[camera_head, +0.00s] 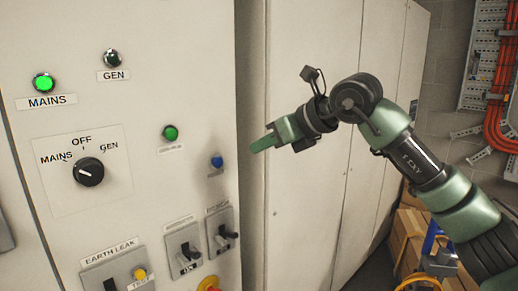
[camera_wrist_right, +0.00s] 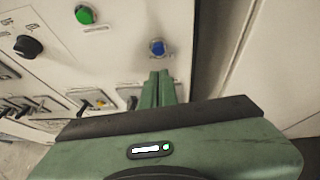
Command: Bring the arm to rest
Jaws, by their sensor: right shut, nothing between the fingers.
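My right arm (camera_head: 425,165) comes in from the right in the head view, bent at the elbow. Its green right gripper (camera_head: 262,144) is shut and empty, in front of the right edge of the white panel. In the right wrist view the two green fingers (camera_wrist_right: 158,88) lie together, with the blue button (camera_wrist_right: 157,47) just beyond their tips. In the head view the blue button (camera_head: 216,161) is left of and below the fingertips, apart from them in the picture. My left gripper is not in view.
The panel carries a rotary switch (camera_head: 88,171), a lit green MAINS lamp (camera_head: 44,83), a dark GEN lamp (camera_head: 112,57), a green button (camera_head: 170,132) and several toggle switches along the bottom. White cabinet doors (camera_head: 300,210) stand behind the arm. Cardboard boxes (camera_head: 406,240) sit at lower right.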

